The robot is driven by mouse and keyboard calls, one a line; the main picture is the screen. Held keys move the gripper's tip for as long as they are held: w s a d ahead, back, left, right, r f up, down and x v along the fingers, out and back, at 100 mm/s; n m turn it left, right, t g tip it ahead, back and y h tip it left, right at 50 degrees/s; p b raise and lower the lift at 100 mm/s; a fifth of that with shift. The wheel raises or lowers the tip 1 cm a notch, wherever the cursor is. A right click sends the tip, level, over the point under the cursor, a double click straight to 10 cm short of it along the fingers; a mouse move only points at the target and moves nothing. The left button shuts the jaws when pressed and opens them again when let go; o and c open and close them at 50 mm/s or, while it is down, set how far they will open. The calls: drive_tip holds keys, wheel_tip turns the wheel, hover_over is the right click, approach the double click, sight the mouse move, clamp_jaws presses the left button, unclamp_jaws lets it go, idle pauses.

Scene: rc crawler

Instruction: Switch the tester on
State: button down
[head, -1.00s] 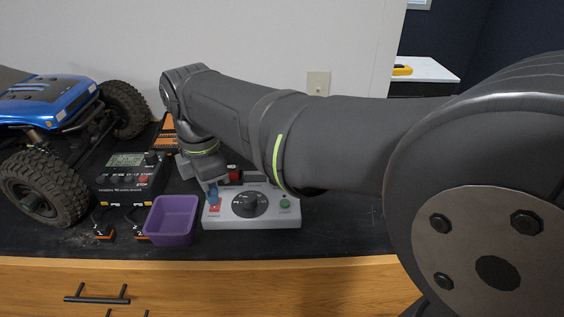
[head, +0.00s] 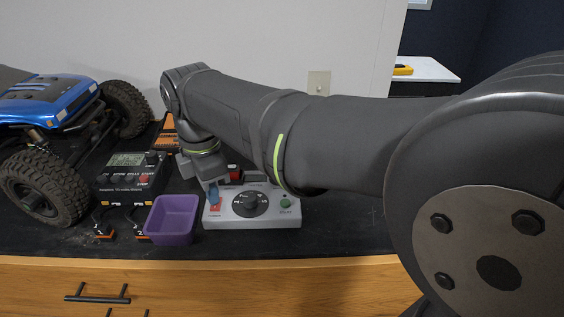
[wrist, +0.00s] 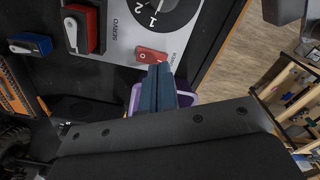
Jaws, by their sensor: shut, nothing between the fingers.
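The tester (head: 252,217) is a light grey box on the black bench top, with a black dial (head: 250,203), a green button (head: 285,202) at the right and a red rocker switch (head: 215,207) at its left end. The tester also shows in the wrist view (wrist: 122,43), with the red switch (wrist: 151,55) near its edge. My gripper (head: 213,196) points down over the red switch, its blue fingers shut and empty. In the wrist view the fingertips (wrist: 158,68) are right beside the switch. I cannot tell whether they touch it.
A purple bin (head: 172,222) stands just left of the tester. A black charger (head: 130,178) with a screen and the blue crawler (head: 48,100) are further left. A red and black part (wrist: 83,27) lies behind the tester. The bench front edge is close.

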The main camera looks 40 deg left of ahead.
sight(215, 207)
drive_tip(key=shift+f, duration=0.95)
idle(1.0)
drive_tip(key=shift+r, duration=3.55)
drive_tip(key=shift+f, duration=0.1)
